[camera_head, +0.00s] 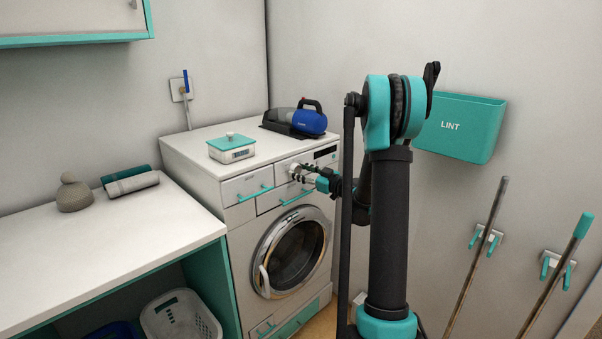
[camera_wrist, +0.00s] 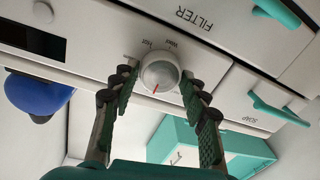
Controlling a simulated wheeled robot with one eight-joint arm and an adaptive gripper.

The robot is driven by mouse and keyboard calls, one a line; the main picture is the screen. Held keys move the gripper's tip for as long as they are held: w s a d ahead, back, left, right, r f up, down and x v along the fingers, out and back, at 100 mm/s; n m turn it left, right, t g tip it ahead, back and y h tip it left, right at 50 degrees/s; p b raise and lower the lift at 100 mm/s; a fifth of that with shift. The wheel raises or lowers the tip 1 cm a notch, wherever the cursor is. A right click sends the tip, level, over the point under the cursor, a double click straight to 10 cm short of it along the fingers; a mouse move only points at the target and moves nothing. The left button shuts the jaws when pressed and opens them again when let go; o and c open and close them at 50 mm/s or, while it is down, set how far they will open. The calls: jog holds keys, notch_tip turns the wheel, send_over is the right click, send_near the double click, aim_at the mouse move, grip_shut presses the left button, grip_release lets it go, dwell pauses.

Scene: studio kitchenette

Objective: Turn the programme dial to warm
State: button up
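The programme dial (camera_wrist: 160,74) is a round pale knob with a red pointer mark on the washing machine's front panel. In the wrist view, which looks upside down, the mark points to the lower left of the picture. Small labels stand above the knob in that view, seeming to read Hot and Warm. My gripper (camera_wrist: 160,78) has one finger on each side of the knob, with a thin gap seeming to show beside each tip; contact is hard to judge. In the head view my gripper (camera_head: 308,178) is at the dial (camera_head: 295,172), partly hiding the panel.
A teal LINT bin (camera_head: 465,140) hangs on the right wall; a counter (camera_head: 100,240) stands left.

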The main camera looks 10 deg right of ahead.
jog(key=c, duration=0.6)
jog(key=shift+m, duration=0.4)
jog(key=m, duration=0.6)
jog(key=shift+f+m+t, duration=0.1)
jog(key=shift+m+t, duration=0.2)
jog(key=shift+m, duration=0.1)
jog(key=m, duration=0.5)
jog(key=shift+m+t, duration=0.3)
jog(key=shift+m, duration=0.1)
jog(key=m, duration=0.5)
jog(key=shift+f+t+h, duration=0.1)
jog(key=shift+t+h, duration=0.2)
jog(key=shift+m, duration=0.3)
